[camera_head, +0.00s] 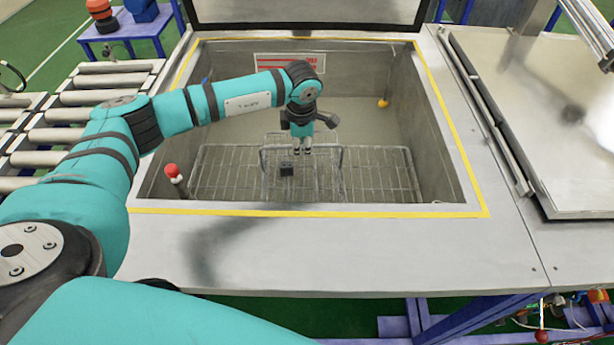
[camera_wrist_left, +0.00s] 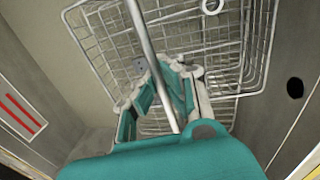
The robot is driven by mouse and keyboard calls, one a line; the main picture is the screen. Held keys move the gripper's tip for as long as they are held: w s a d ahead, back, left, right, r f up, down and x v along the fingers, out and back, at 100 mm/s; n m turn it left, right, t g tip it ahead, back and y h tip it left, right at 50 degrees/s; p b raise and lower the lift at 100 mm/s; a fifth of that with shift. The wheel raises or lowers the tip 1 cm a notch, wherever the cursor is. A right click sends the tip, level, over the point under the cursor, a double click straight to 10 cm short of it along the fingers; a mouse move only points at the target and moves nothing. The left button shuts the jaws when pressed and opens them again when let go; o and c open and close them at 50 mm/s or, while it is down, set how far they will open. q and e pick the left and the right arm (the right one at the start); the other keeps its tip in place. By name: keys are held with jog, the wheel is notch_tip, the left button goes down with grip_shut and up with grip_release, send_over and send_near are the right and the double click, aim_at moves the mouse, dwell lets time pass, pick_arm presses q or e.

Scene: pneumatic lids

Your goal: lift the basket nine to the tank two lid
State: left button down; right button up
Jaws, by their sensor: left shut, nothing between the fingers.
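A wire basket (camera_head: 375,175) sits low inside the open grey tank (camera_head: 455,170). A raised metal handle (camera_head: 303,149) spans its middle. My left gripper (camera_head: 302,150) is over the basket at the handle, pointing down, and its fingers are shut. In the left wrist view, the handle bar (camera_wrist_left: 148,45) runs past the fingers (camera_wrist_left: 165,95), with the basket mesh (camera_wrist_left: 110,45) beyond; I cannot tell whether they touch. A raised lid (camera_head: 310,10) stands behind the tank, and a flat closed lid (camera_head: 560,110) lies to the right. No readable number identifies tank two. My right gripper is out of view.
A yellow line (camera_head: 310,212) edges the tank opening. A red knob (camera_head: 171,170) stands at the tank's left and a yellow float (camera_head: 383,103) hangs at the back right. Rollers (camera_head: 80,110) lie to the left. The front rim (camera_head: 370,250) is clear.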

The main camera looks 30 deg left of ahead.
pick_arm(q)
jog(key=shift+w+r, duration=0.1)
jog(key=shift+r, duration=0.35)
jog(key=shift+r+p, duration=0.7)
jog(key=shift+r, duration=0.4)
